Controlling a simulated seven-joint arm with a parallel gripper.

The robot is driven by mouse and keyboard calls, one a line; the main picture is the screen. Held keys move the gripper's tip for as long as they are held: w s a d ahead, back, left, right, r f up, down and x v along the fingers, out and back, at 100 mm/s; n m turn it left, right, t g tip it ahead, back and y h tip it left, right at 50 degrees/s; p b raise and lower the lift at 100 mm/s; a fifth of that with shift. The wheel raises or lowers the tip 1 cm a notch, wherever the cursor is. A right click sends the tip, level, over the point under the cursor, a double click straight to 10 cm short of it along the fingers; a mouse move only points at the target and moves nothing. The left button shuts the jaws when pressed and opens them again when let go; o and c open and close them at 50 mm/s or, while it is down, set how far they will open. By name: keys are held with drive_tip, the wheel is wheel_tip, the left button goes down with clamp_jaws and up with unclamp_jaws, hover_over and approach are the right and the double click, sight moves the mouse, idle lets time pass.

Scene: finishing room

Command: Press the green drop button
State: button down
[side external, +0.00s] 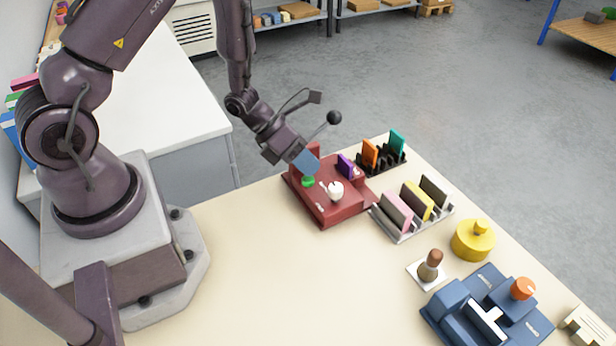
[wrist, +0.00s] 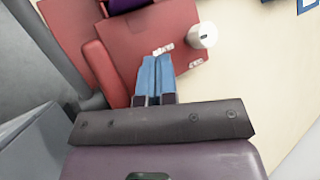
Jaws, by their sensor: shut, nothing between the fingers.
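The green button (side external: 308,182) sits on the top of a red device (side external: 335,213) on the table, at its left side in the side view. My gripper (side external: 306,164) is shut and empty, its blue fingers pointing down just above the button. I cannot tell whether the fingertips touch it. In the wrist view, the shut fingers (wrist: 155,68) lie over the red device (wrist: 139,42), and the green button does not show; the fingers seem to hide it. A white round knob (side external: 336,190) stands right of the button; it also shows in the wrist view (wrist: 203,36).
A purple piece (side external: 345,166) stands at the device's back. A black rack (side external: 388,161), a rack of coloured blocks (side external: 405,232), a yellow round part (side external: 470,242), a stamp (side external: 430,266) and a blue device (side external: 455,310) stand rightward. The front table is clear.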

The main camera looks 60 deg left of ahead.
sight(307, 179)
drive_tip(key=shift+s+d+f, duration=0.1)
drive_tip(key=shift+d+f, duration=0.05)
drive_tip(key=shift+d, duration=0.45)
drive_tip(key=shift+a+r, duration=0.2)
drive_tip(key=shift+r, duration=2.35)
drive_tip(key=shift+s+m, duration=0.15)
drive_tip(key=shift+m, duration=0.45)
drive_tip(key=s+d+r+m+g, duration=0.25)
drive_tip(key=s+r+m, duration=0.2)
drive_tip(key=m, duration=0.55)
drive_tip(key=s+d+r+m+g, duration=0.1)
drive_tip(key=s+r+m+g, duration=0.3)
drive_tip(key=m, duration=0.7)
drive_tip(key=s+a+r+m+t+y, duration=0.1)
drive_tip(key=s+r+m+t+y, duration=0.2)
drive_tip(key=r+m, duration=0.3)
drive_tip(key=s+a+r+m+t+y, duration=0.1)
drive_tip(key=s+r+m+t+y, duration=0.2)
drive_tip(key=r+m, duration=0.4)
wheel_tip(307, 179, up, 3)
drive_tip(key=shift+a+f+y, duration=0.1)
drive_tip(key=shift+a+y, duration=0.25)
drive_tip(key=shift+y, duration=0.05)
